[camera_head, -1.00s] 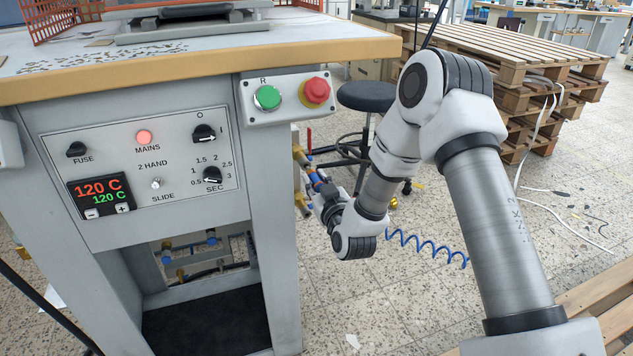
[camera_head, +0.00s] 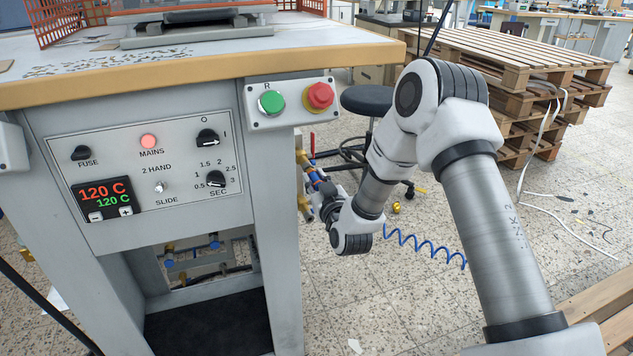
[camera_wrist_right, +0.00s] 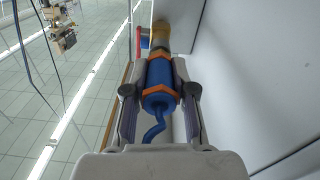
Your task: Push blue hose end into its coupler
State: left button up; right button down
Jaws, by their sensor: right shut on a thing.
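The blue hose end (camera_wrist_right: 160,78), a blue cylinder with orange bands, sits between the fingers of my right gripper (camera_wrist_right: 161,72), which is shut on it. The blue hose runs back from it towards the wrist. Ahead of it, in line, is a brass coupler (camera_wrist_right: 160,36). The blue end appears to meet the brass, but I cannot tell how deep it sits. In the head view my right gripper (camera_head: 321,192) is beside the press's right leg, with the hose end (camera_head: 313,178) small and partly hidden, and the brass coupler (camera_head: 302,159) just beyond. My left gripper is not in view.
The grey press (camera_head: 272,190) stands close on the left. A second brass fitting (camera_head: 304,203) is below the coupler, and a red lever (camera_head: 312,144) is above. The coiled blue hose (camera_head: 425,247) hangs right of the wrist. A stool (camera_head: 368,98) and pallets (camera_head: 520,60) stand behind.

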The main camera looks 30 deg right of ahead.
jog(key=shift+w, duration=0.1)
jog(key=c, duration=0.9)
grip_release()
jog(key=shift+o, duration=0.2)
jog(key=v, duration=1.2)
